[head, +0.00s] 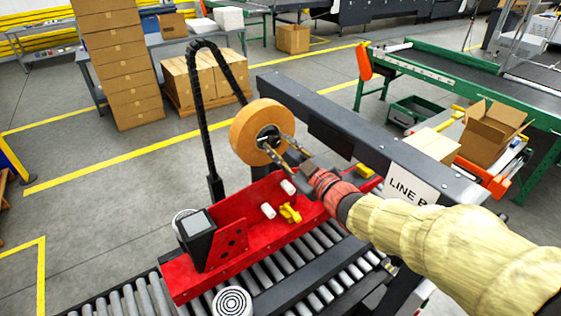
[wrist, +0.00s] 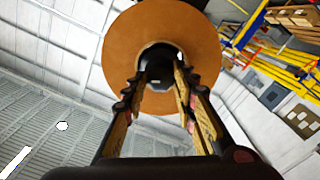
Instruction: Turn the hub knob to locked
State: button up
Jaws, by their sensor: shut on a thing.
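A brown tape roll (head: 250,121) stands upright on a hub above the red machine. In the wrist view the roll (wrist: 122,42) faces me, with a dark round hole at its middle. The dark hub knob (wrist: 160,68) sits in that hole; in the head view it is small and partly covered by my fingers. My gripper (head: 275,145) reaches in from the right, and its two fingers are shut on the hub knob, one on each side in the wrist view (wrist: 158,84). I cannot make out any lock mark or the knob's turn angle.
The red machine frame (head: 225,255) with white rollers and a yellow knob (head: 290,213) lies below my gripper, over a roller conveyor (head: 140,300). A black cable arch (head: 204,110) rises left of the roll. A dark beam (head: 345,130) with a "LINE" sign runs behind.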

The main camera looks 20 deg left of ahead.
jog(key=n+b, duration=0.3)
jog(key=b, duration=0.1)
jog(key=n+b, duration=0.3)
jog(key=b, duration=0.1)
jog(key=shift+f+n+b, duration=0.2)
jog(key=shift+n+b, duration=0.1)
jog(key=n+b, duration=0.5)
jog(key=shift+r, duration=0.2)
jog(key=shift+b, duration=0.35)
jog(key=o, duration=1.1)
jog(key=shift+o, duration=0.3)
jog(key=shift+r, duration=0.1)
jog(key=v, duration=1.2)
